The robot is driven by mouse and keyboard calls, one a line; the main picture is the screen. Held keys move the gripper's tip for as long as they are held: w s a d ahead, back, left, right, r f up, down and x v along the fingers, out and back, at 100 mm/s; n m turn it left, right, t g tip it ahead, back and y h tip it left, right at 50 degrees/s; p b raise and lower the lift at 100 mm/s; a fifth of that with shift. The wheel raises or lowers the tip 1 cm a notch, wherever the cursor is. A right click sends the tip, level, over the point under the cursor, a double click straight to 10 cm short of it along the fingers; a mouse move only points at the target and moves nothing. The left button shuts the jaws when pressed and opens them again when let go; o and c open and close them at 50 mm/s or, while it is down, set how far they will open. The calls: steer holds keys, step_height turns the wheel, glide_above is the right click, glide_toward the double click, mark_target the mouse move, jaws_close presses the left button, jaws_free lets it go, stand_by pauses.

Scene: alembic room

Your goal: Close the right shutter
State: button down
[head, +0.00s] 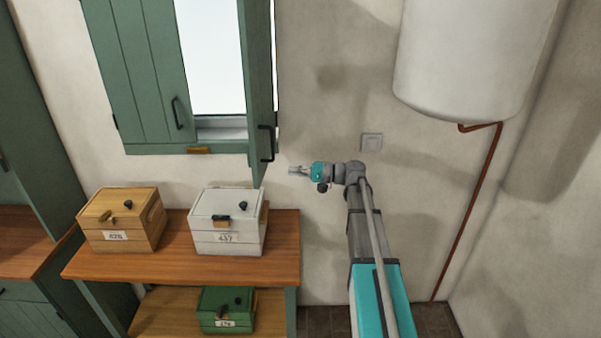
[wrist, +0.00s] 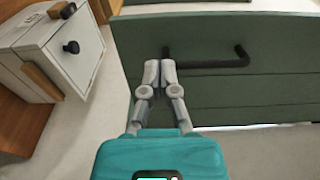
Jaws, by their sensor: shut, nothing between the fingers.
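The right shutter (head: 258,88) is a green wooden panel that stands swung out from the window in the head view, with a dark handle (head: 267,142) on its face. In the wrist view the shutter (wrist: 250,90) fills the top right, and its black handle (wrist: 215,62) runs to the right from near the fingertips. My gripper (head: 291,170) is to the right of the shutter's lower end in the head view. In the wrist view my gripper (wrist: 160,68) has its fingertips together at the handle's left end; I cannot tell whether they touch it.
The left shutter (head: 140,75) covers part of the window (head: 212,55). A white box (head: 228,222) and a wooden box (head: 122,220) stand on the table (head: 170,262) below. A green box (head: 225,310) is on the lower shelf. A white tank (head: 470,55) hangs at the right.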

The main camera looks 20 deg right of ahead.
mark_target(258, 169)
steer(key=x, duration=0.9)
steer(key=shift+w+a, duration=0.1)
steer(key=shift+a, duration=0.1)
steer(key=shift+a, duration=0.1)
